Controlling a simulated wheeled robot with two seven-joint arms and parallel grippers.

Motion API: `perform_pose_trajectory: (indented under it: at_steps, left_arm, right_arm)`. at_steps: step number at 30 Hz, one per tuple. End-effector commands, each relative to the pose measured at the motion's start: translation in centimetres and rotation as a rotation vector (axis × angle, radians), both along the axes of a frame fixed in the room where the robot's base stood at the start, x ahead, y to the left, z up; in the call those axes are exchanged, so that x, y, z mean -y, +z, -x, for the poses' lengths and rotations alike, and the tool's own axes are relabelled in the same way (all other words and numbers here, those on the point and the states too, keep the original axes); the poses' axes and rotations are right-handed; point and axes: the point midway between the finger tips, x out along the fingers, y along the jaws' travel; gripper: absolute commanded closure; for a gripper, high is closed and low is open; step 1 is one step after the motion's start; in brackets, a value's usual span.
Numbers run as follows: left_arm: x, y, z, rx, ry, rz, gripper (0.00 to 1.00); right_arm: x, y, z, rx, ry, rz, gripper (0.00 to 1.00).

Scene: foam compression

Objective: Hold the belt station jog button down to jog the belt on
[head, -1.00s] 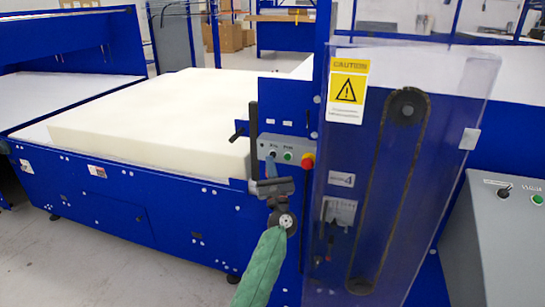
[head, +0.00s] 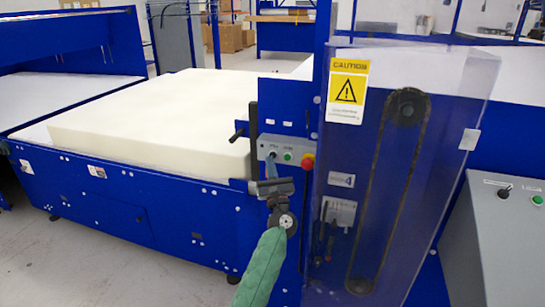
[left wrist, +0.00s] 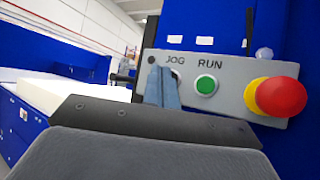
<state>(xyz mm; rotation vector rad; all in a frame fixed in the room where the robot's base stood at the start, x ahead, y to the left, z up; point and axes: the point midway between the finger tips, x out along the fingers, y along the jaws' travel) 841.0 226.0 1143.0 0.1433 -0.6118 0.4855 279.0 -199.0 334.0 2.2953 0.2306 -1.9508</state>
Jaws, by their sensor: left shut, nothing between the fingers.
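The belt station panel (head: 268,148) is a grey box on the blue machine frame; it also shows in the left wrist view (left wrist: 228,72), labelled JOG and RUN. The green RUN button (left wrist: 206,86) and the red emergency stop on a yellow base (left wrist: 280,97) are in plain view. My left gripper (head: 271,160) is shut and empty, its blue-grey fingertips (left wrist: 162,84) up at the panel just below and left of the JOG label. The jog button is mostly hidden behind the fingertips, so I cannot tell whether it is pressed.
A thick white foam block (head: 150,125) lies on the belt to the left. A clear guard with a caution sign (head: 347,90) stands right of the panel. Another grey control box (head: 500,235) is at the far right.

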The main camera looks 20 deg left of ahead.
Motion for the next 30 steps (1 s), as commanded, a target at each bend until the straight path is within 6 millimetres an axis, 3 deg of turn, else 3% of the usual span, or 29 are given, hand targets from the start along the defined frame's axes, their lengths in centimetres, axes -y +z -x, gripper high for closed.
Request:
perform_pose_trajectory:
  at_steps: [20, 30]
  left_arm:
    - [0.0, 0.0, 0.0, 0.000, 0.000, 0.000, 1.00]
    - [0.0, -0.1, -0.7, 0.002, -0.001, 0.001, 1.00]
  right_arm:
    - [-0.3, 0.0, 0.1, -0.002, 0.000, -0.003, 0.00]
    - [-0.1, -1.0, 0.1, 0.000, 0.000, -0.001, 0.00]
